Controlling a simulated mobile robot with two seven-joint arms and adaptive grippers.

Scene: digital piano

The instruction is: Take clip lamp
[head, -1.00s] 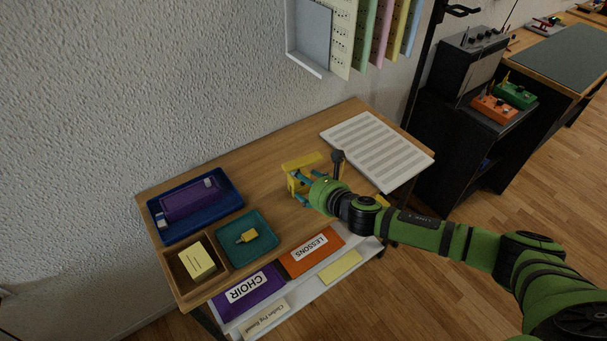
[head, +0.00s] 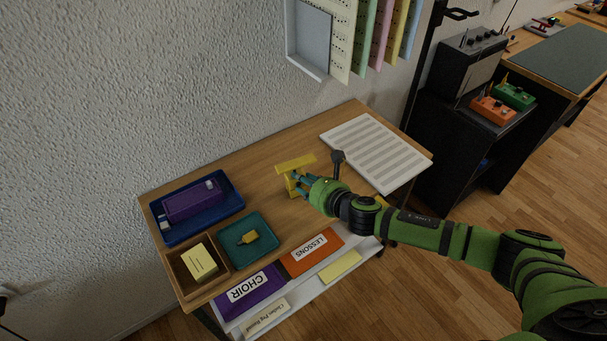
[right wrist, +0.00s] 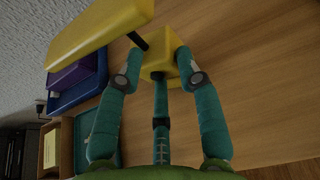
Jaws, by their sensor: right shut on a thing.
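The clip lamp (head: 294,163) is yellow, with a long bar-shaped head above a small block-like body. It is over the middle of the wooden table. My right gripper (head: 299,184) is shut on its body, coming in from the right. In the right wrist view, the teal fingers (right wrist: 158,72) close around the lamp's yellow body (right wrist: 158,58), and the lamp head (right wrist: 98,35) slants to the upper left on a dark joint. I cannot tell whether the lamp clears the table. My left gripper is out of view.
On the wooden table (head: 262,165) are a blue tray (head: 233,203) with a purple case, a teal tray (head: 262,257), a wooden box with yellow cards (head: 200,263), and a sheet-music board (head: 375,150). A black post (head: 337,160) stands close behind my right gripper. Folders lie on a lower shelf.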

